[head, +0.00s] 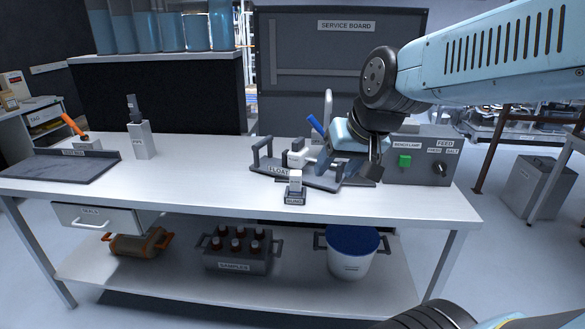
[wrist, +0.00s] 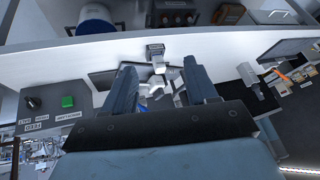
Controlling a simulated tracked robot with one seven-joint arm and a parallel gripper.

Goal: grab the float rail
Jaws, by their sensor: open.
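The float rail (head: 263,168) is a dark grey bar labelled FLOAT, with an upright handle at its left end, lying on the white bench. A white fitting (head: 298,158) stands at its middle. My gripper (head: 348,172) hangs over the right part of the rail, hiding that end. In the wrist view my gripper (wrist: 160,65) has its two fingers spread, with nothing held between them. The rail (wrist: 103,78) shows there as a dark strip beyond and between the fingers, partly covered by them. I cannot tell if a finger touches it.
A small labelled block (head: 295,190) stands just in front of the rail. A switch box (head: 424,160) with a green button stands to the right. A dark tray (head: 62,166) lies at the left. The bench front between tray and rail is clear.

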